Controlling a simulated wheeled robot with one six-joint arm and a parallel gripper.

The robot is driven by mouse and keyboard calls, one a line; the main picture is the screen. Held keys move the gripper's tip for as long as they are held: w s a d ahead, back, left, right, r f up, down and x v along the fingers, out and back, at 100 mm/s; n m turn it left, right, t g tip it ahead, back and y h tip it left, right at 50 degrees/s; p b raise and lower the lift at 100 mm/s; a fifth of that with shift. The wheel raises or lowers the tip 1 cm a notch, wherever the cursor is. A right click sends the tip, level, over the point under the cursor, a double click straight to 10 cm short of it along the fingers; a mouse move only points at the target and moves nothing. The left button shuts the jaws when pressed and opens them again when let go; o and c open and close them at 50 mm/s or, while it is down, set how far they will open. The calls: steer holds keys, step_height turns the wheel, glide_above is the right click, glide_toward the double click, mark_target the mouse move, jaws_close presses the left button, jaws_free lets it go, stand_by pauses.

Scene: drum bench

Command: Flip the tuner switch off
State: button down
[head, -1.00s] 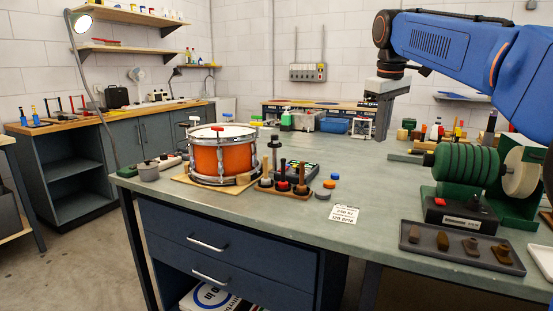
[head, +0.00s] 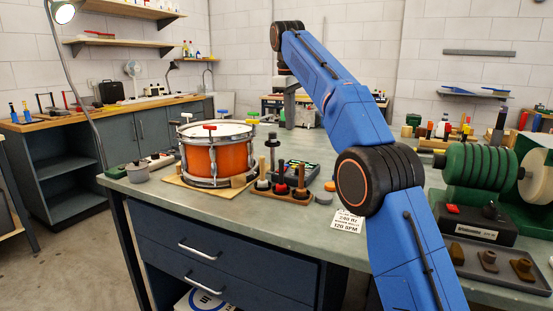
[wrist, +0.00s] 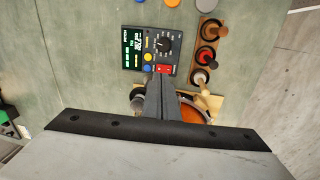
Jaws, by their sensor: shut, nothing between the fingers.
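The tuner (wrist: 150,48) is a dark box with a lit green display, a black knob, blue and yellow buttons and a red switch (wrist: 164,69) at its lower right corner in the wrist view. The switch's tilt is too small to read. In the head view the tuner (head: 303,168) sits behind the wooden rack, right of the drum. My gripper (wrist: 161,82) is shut and empty, its tips pointing down and appearing just below the switch in the wrist view. In the head view my gripper (head: 289,118) hangs above the bench; whether it touches anything cannot be told.
An orange drum (head: 201,160) stands on a wooden board left of the tuner. A wooden rack (head: 270,192) with upright handled tools stands in front. A grey puck (head: 323,198) and printed card (head: 346,220) lie to the right. A green roller machine (head: 475,165) is at far right.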

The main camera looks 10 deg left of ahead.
mark_target(285, 168)
steer(key=shift+w+a+f+n, duration=0.15)
steer(key=shift+w+a+f, duration=0.1)
steer(key=shift+a, duration=0.45)
steer(key=shift+w+a+f+n, duration=0.15)
steer(key=shift+w+a, duration=0.1)
steer(key=shift+a, duration=0.4)
steer(key=shift+f, duration=0.15)
steer(key=f, duration=0.4)
steer(key=w+f, duration=0.1)
steer(key=f, duration=0.8)
steer(key=shift+w+d+f, duration=0.3)
steer(key=shift+f, duration=0.25)
